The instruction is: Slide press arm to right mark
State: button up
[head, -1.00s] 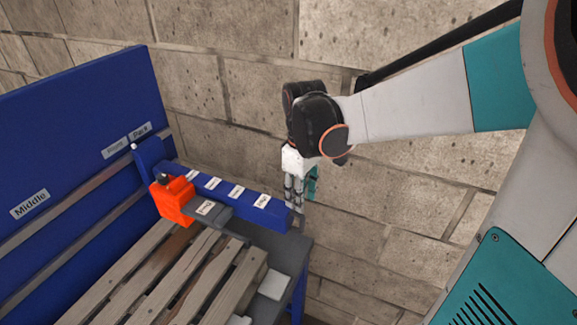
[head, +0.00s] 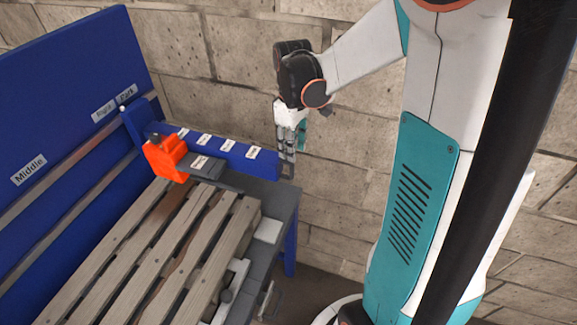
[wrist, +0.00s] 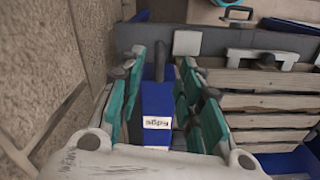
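A blue beam (head: 228,152) with several white labels stands along the back of the pallet table. An orange block (head: 165,158) with a dark knob sits at the beam's left part, beside a labelled grey plate (head: 201,164). My gripper (head: 287,156) points down at the beam's right end. In the wrist view the blue beam (wrist: 157,104), with one label facing me, runs between the two spread teal-and-grey fingers of my gripper (wrist: 162,72). The fingers look apart from each other; whether they touch the beam I cannot tell. The orange block is not visible in the wrist view.
A wooden pallet (head: 150,240) lies on the grey table (head: 270,192) in front of the beam. A blue panel (head: 70,95) with labels stands at the left. A stone wall (head: 350,150) is close behind and to the right.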

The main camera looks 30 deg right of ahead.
aim_at(292, 166)
notch_tip(292, 166, down, 9)
jog(key=shift+r+b, duration=0.15)
jog(key=shift+b, duration=0.6)
jog(key=shift+c, duration=0.5)
grip_shut()
